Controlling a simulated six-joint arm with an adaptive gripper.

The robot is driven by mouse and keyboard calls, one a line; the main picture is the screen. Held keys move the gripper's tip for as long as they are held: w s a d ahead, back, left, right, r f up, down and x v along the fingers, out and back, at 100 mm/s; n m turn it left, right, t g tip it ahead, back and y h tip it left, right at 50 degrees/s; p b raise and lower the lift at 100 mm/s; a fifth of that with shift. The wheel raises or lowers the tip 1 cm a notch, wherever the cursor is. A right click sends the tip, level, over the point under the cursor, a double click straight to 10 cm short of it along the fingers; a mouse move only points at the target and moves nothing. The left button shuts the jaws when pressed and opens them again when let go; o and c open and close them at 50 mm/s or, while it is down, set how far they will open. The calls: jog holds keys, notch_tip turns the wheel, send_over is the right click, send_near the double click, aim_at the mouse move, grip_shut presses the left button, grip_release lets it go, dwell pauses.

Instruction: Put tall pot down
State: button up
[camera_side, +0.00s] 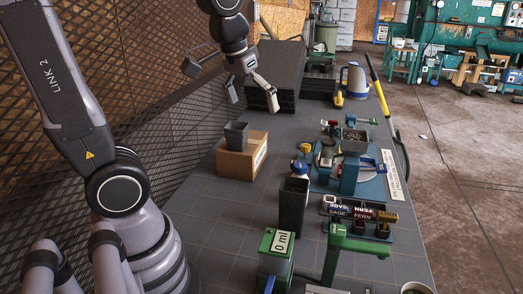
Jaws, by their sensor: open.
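A tall dark grey pot (292,207) stands upright on the grey tiled table (214,226), near the middle of the picture. A smaller dark pot (236,134) stands on a cardboard box (242,160) to its left and farther back. My gripper (252,98) is open, with its fingers apart and pointing down. It is above and behind the box, clear of both pots, and nothing shows between its fingers.
A green device with a "0 ml" display (275,254) and a green stand (352,243) are in front. Labelled holders (362,218) and a blue station (350,175) are on the right. A dark stack (275,75) is at the back. The table's left front is clear.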

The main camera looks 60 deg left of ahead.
jog(key=s+r+m+t, duration=0.2)
jog(key=s+m, duration=0.1)
jog(key=s, duration=0.7)
jog(key=shift+s+d+m, duration=0.3)
jog(key=shift+d, duration=0.15)
jog(key=shift+w, duration=0.1)
